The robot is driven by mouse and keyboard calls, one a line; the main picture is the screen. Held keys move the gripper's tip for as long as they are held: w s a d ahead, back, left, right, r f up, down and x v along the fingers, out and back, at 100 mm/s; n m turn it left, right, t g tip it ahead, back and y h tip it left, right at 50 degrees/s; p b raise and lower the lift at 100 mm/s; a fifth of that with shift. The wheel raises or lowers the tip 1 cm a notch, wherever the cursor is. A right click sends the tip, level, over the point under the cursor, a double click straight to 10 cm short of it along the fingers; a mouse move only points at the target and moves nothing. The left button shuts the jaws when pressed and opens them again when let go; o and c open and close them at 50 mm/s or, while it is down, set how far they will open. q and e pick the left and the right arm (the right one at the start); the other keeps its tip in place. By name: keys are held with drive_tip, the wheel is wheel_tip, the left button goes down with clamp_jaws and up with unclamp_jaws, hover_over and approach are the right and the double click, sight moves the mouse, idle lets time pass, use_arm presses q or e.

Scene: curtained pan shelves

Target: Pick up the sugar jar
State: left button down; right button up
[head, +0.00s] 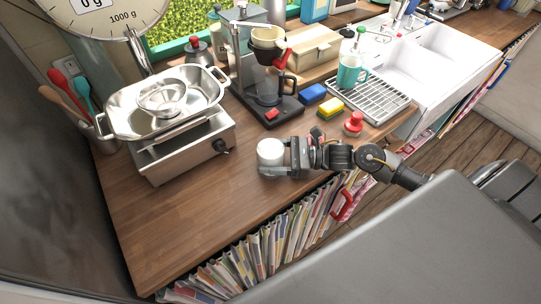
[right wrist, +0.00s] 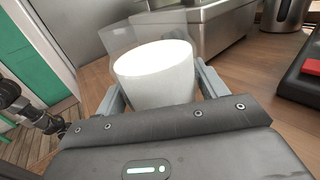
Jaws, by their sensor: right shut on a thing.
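The sugar jar (head: 270,151) looks white and round, near the middle of the wooden counter. In the right wrist view the jar (right wrist: 155,75) is white below with a clear, see-through upper part. My right gripper (head: 272,163) reaches in from the right and is shut on the jar, with one finger on each side of it. The jar is upright in the head view; I cannot tell whether its base touches the counter. The gripper hides part of its lower side. My left gripper is not in view.
A stove (head: 187,148) with a metal pan stands left of the jar, and a coffee maker (head: 267,103) behind it. A red-topped object (head: 353,122), a yellow sponge (head: 330,107) and a drying rack (head: 372,100) are right. The front-left counter is clear.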

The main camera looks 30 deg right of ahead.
drive_tip(key=shift+c, duration=1.1)
drive_tip(key=shift+r, duration=0.1)
drive_tip(key=shift+r, duration=0.1)
drive_tip(key=shift+r, duration=0.6)
drive_tip(key=s+d+r+b, duration=0.2)
drive_tip(key=s+r, duration=0.3)
drive_tip(key=s, duration=0.1)
drive_tip(key=s+d+r+b, duration=0.2)
drive_tip(key=s+r, duration=0.4)
drive_tip(key=s, duration=0.1)
drive_tip(key=shift+d+r, duration=0.25)
drive_tip(key=shift+d, duration=0.1)
